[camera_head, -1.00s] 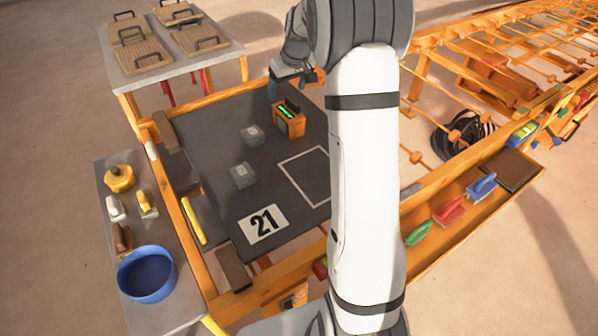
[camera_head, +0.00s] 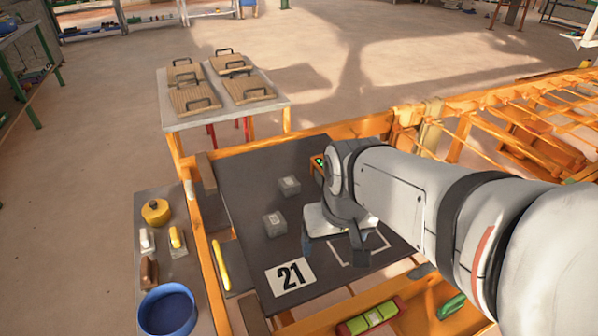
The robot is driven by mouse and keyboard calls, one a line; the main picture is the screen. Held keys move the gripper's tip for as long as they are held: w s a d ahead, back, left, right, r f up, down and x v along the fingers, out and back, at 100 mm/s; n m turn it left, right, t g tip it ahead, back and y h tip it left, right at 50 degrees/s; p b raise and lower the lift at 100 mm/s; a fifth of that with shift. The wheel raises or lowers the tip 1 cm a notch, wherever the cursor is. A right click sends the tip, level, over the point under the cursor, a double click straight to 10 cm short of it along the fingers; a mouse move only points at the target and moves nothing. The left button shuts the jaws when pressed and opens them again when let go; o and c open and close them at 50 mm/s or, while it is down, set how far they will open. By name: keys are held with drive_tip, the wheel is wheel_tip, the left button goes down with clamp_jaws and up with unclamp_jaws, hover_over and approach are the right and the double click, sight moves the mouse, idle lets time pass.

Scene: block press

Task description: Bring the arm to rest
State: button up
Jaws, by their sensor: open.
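My arm, white with dark joint bands, reaches in from the lower right over the dark board (camera_head: 240,180). My gripper (camera_head: 334,248) points down near the white outlined square (camera_head: 372,258), towards the board's near right side. Its two fingers are spread apart, with nothing visible between them. I cannot tell its exact height above the board. My wrist and gripper hide part of the outline and most of an orange device with green lights (camera_head: 318,166).
Two grey blocks (camera_head: 289,186) (camera_head: 275,224) and a "21" card (camera_head: 290,276) lie left of my gripper. An orange frame (camera_head: 205,255) borders the board. A side shelf holds a blue bowl (camera_head: 167,310) and a yellow pot (camera_head: 156,212). A table with handled wooden boards (camera_head: 195,97) stands behind.

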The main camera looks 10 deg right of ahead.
drive_tip(key=shift+s+a+f, duration=0.1)
drive_tip(key=shift+s+f, duration=0.05)
drive_tip(key=shift+s, duration=0.3)
drive_tip(key=p+v, duration=0.2)
drive_tip(key=w+p+v, duration=0.1)
drive_tip(key=p+v, duration=0.1)
drive_tip(key=shift+s+r, duration=0.1)
drive_tip(key=shift+r, duration=0.4)
drive_tip(key=shift+c, duration=0.6)
idle(0.4)
